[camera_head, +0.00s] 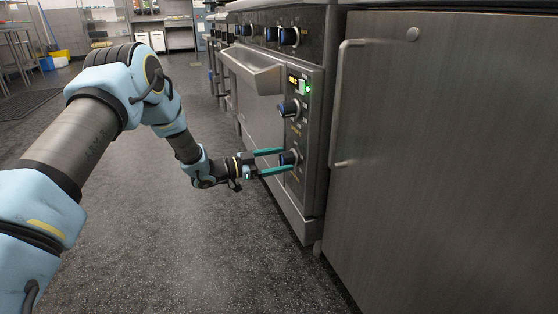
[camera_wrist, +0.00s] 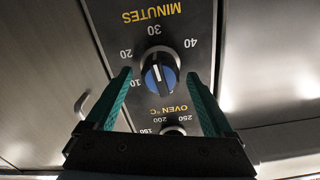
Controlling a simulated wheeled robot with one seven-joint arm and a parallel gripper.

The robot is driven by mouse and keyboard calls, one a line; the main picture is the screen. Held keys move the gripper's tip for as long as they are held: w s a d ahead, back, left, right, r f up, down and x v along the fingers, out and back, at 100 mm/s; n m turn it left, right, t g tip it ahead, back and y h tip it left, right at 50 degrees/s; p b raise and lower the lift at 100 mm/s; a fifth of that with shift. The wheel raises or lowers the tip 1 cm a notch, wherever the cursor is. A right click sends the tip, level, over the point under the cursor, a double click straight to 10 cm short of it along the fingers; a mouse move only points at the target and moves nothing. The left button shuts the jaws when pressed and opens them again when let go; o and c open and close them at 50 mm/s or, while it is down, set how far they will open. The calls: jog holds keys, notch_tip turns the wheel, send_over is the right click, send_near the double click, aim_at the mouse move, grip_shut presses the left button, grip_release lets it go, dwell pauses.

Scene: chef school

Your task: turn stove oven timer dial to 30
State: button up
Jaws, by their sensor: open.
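The timer dial (camera_wrist: 158,80) is a round black knob with a blue face and a pale pointer mark, beneath the word MINUTES in the wrist view. The numbers 10, 20, 30 and 40 are printed around it. I cannot tell surely which number the mark points to. In the head view the timer dial (camera_head: 289,158) is the lower knob on the oven's side panel. My gripper (camera_head: 284,160) is open, its two green fingers reaching to either side of the dial. In the wrist view my gripper (camera_wrist: 159,76) shows a gap between each finger and the knob.
The oven temperature dial (camera_head: 288,108) sits above the timer, under a lit display (camera_head: 294,82). The oven door handle (camera_head: 252,70) juts out at left. A steel cabinet (camera_head: 445,160) stands at right. The floor (camera_head: 190,255) is clear.

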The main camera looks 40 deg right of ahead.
jog(key=p+v, duration=0.2)
jog(key=v, duration=0.8)
jog(key=shift+w+a+p, duration=0.15)
jog(key=shift+a+p, duration=0.15)
jog(key=shift+a, duration=0.05)
jog(key=shift+n, duration=0.6)
jog(key=b+x, duration=1.2)
jog(key=shift+d+b, duration=0.35)
jog(key=shift+b, duration=0.05)
